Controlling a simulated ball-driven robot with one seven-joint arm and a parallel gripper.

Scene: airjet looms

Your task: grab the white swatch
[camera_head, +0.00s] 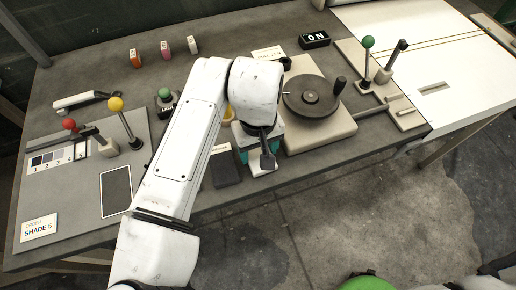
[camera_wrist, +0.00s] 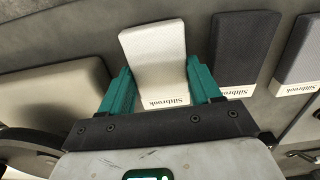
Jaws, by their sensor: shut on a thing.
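The white swatch (camera_wrist: 152,45), a pale textured block with a "Siltbrook" label at its near end, sits between the two teal fingers of my gripper (camera_wrist: 161,85) in the wrist view. The fingers are shut on its sides. In the head view, my gripper (camera_head: 257,152) is over the bench near its front edge, and part of the white swatch (camera_head: 262,170) shows below it. My arm and gripper hide much of that area. I cannot tell whether the swatch touches the bench.
A dark grey swatch (camera_wrist: 246,45) lies close right of my gripper, with another (camera_wrist: 303,55) beyond. The handwheel (camera_head: 311,96) on its pale base stands to the right. Levers with yellow (camera_head: 115,104) and red (camera_head: 69,124) knobs stand left, near a "SHADE 5" card (camera_head: 39,228).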

